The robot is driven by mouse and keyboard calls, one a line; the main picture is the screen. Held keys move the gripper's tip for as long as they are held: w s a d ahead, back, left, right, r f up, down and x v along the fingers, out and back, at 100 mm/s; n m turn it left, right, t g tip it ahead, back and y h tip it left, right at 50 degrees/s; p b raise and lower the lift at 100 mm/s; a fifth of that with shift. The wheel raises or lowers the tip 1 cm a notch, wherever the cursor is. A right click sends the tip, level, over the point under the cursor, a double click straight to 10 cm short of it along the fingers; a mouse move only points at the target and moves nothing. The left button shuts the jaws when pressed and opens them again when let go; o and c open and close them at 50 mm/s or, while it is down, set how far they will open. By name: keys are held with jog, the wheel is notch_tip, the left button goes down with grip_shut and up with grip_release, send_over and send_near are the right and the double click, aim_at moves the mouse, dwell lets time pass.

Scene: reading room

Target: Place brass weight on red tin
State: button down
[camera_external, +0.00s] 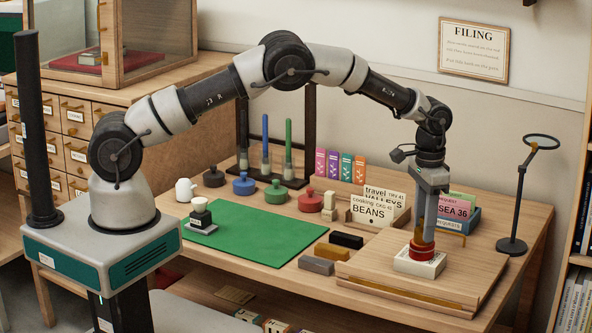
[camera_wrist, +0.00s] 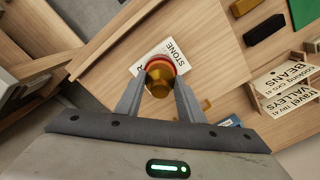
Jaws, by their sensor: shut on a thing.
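My gripper (camera_external: 424,236) points down at the right of the desk, over a raised wooden board. It is shut on the brass weight (camera_wrist: 159,82), a gold-coloured piece between the two fingers in the wrist view. The red tin (camera_external: 422,250) is directly below the weight. Its red rim shows around the weight in the wrist view (camera_wrist: 181,64). The red tin sits on a white block (camera_external: 419,262) lettered STONE in the wrist view. I cannot tell whether the weight touches the tin, since the fingers hide part of it.
White cards (camera_external: 375,212) reading BEANS and VALLEYS stand left of my gripper. A blue card tray (camera_external: 462,218) is behind it, and a black stand (camera_external: 515,200) is at the right. Gold, black and grey bars (camera_external: 332,251) lie near the green mat (camera_external: 240,234).

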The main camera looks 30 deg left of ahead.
jog(key=shift+r, duration=0.15)
jog(key=shift+f, duration=0.2)
jog(key=c, duration=1.2)
grip_release()
notch_tip(320, 180, up, 12)
jog(key=shift+r, duration=0.15)
